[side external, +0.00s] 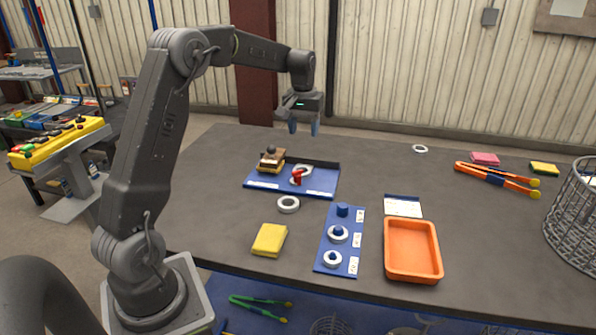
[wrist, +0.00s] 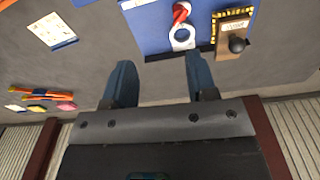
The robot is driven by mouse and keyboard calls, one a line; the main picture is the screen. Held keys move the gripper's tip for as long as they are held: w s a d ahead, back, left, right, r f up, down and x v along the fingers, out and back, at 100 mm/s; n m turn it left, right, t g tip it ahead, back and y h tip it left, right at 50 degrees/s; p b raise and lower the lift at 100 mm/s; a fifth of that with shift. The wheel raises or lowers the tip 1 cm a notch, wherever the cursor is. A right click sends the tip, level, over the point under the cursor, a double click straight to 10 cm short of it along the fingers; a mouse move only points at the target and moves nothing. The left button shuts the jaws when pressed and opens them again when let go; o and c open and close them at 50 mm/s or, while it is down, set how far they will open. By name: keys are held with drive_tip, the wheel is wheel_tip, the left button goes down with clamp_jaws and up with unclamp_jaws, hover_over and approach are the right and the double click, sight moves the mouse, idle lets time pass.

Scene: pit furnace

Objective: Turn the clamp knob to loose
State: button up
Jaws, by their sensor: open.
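My gripper (side external: 303,130) is open and empty, high above the back of the table, behind the blue board (side external: 318,190). Its two blue fingers stand apart in the wrist view (wrist: 160,68). A wooden block with a black ball knob (side external: 271,149) stands at the board's left end; the knob (wrist: 238,44) also shows in the wrist view, beyond the right fingertip and apart from it.
A white ring (side external: 288,204), yellow sponge (side external: 269,240), blue peg board (side external: 329,257) and orange tray (side external: 412,276) lie in front. Orange tongs (side external: 497,178) and a wire basket (side external: 575,225) are at the right.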

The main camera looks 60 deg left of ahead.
hover_over(298, 171)
wheel_tip(298, 171, down, 4)
drive_tip(key=shift+n+g, duration=0.3)
wheel_tip(298, 171, down, 14)
drive_tip(key=shift+s+r, duration=0.15)
drive_tip(key=c, duration=0.9)
